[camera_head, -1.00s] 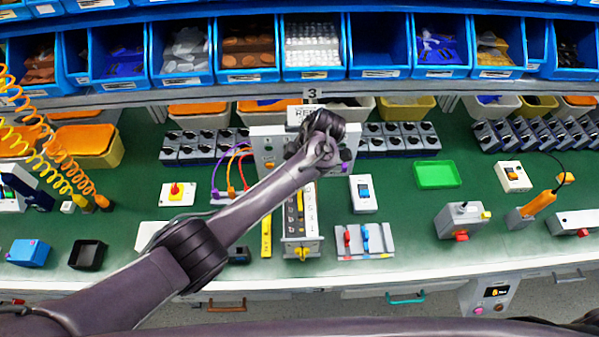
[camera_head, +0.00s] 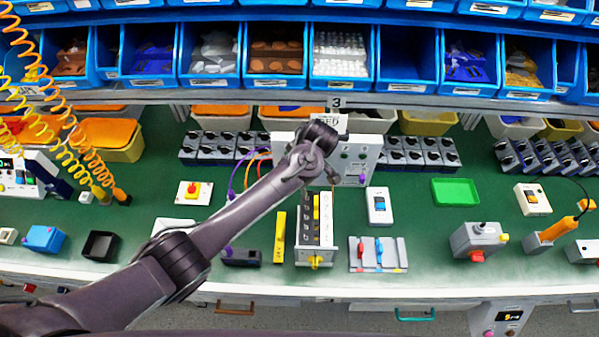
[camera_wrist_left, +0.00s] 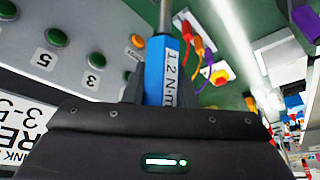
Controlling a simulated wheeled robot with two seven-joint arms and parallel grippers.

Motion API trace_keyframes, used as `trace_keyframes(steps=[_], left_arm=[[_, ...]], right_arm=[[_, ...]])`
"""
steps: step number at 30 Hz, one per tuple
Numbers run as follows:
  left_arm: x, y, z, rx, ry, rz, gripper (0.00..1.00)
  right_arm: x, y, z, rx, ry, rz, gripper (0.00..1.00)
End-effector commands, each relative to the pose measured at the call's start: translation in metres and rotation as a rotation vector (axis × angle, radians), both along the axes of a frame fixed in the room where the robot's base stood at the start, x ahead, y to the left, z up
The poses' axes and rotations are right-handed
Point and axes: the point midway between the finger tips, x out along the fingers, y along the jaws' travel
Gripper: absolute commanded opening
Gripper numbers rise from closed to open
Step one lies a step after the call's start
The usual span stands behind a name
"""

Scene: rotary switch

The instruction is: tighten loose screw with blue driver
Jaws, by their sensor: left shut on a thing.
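My left gripper (camera_wrist_left: 160,88) is shut on a blue driver (camera_wrist_left: 166,72) marked "1.2 N·m" in the left wrist view. The driver's metal shaft runs up out of the top of that view, so its tip is hidden. In the head view my left gripper (camera_head: 320,140) is in front of a white panel box (camera_head: 357,150), and the driver is hidden behind my wrist. The wrist view shows a panel with several green round parts (camera_wrist_left: 56,37), some numbered 3 and 5. I cannot tell which screw is loose. My right gripper is not in view.
Purple and orange cables (camera_head: 236,180) stand left of the panel box. An upright strip fixture (camera_head: 327,245), a red-and-blue tool rack (camera_head: 358,262) and a white switch box (camera_head: 379,206) stand in front. Rows of grey switch units (camera_head: 425,155) flank the box.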

Motion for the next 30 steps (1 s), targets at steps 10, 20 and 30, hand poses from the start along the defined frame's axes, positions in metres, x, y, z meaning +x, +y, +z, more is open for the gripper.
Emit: trace_keyframes(steps=[10,20,30], left_arm=[[0.0038,0.0003,0.0012,-0.002,-0.002,-0.061,0.0],[0.0035,-0.0001,0.0086,-0.002,-0.002,-0.06,0.0],[0.0044,-0.0002,0.0091,0.054,-0.068,-0.061,0.0]], right_arm=[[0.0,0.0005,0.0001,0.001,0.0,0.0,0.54],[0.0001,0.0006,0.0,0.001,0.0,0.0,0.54],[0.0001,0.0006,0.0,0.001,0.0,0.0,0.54]])
